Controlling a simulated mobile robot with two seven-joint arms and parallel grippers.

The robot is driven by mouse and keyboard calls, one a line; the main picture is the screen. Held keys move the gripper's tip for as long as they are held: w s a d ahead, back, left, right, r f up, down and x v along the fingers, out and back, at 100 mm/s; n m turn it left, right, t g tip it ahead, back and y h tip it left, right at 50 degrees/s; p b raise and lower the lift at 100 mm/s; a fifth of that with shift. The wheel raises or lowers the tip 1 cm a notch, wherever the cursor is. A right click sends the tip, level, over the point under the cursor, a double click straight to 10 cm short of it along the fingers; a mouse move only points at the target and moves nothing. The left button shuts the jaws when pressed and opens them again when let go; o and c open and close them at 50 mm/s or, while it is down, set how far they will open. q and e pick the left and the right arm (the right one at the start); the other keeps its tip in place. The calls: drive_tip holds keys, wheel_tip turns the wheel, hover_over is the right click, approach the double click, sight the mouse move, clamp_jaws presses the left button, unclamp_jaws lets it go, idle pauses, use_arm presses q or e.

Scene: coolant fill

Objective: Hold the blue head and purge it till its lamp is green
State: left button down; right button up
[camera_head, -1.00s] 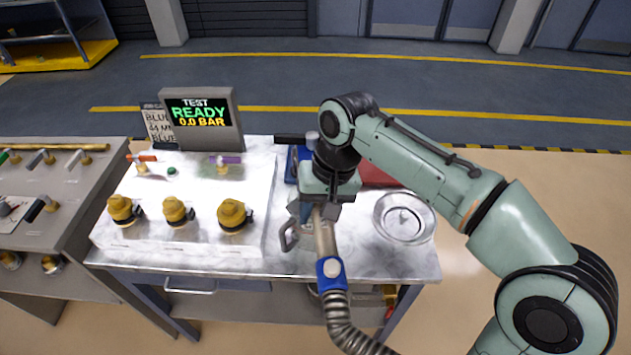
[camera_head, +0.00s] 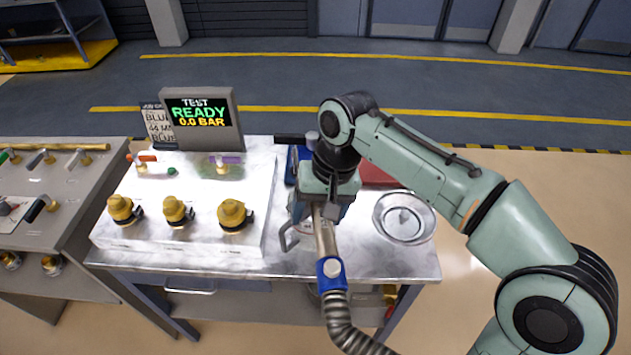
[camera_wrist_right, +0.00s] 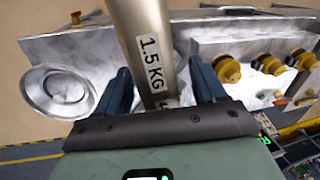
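The fill head is a metal pipe (camera_head: 324,238) with a blue collar (camera_head: 331,268) and a ribbed hose below it. It stands slightly tilted at the front of the marble-topped bench. My right gripper (camera_head: 322,210) is above its upper end. In the right wrist view, the pipe (camera_wrist_right: 148,45) carries a "1.5 KG" label. It lies between the two dark blue fingers of my right gripper (camera_wrist_right: 162,88). Gaps show beside the pipe, so the fingers look open around it. The pipe's far end is hidden. No lamp on the head can be made out. My left gripper is out of view.
A screen (camera_head: 200,112) reads "TEST READY 0.0 BAR". Several yellow-capped fittings (camera_head: 235,215) stand on a white block left of the gripper. A round metal dish (camera_head: 403,217) is on the right. A grey bench (camera_head: 40,240) stands at the left.

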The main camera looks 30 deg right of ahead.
wheel_tip(320, 180, up, 12)
drive_tip(key=s+d, duration=0.1)
drive_tip(key=d, duration=0.1)
idle(0.4)
drive_tip(key=shift+d+f, duration=0.1)
drive_tip(key=shift+f, duration=0.05)
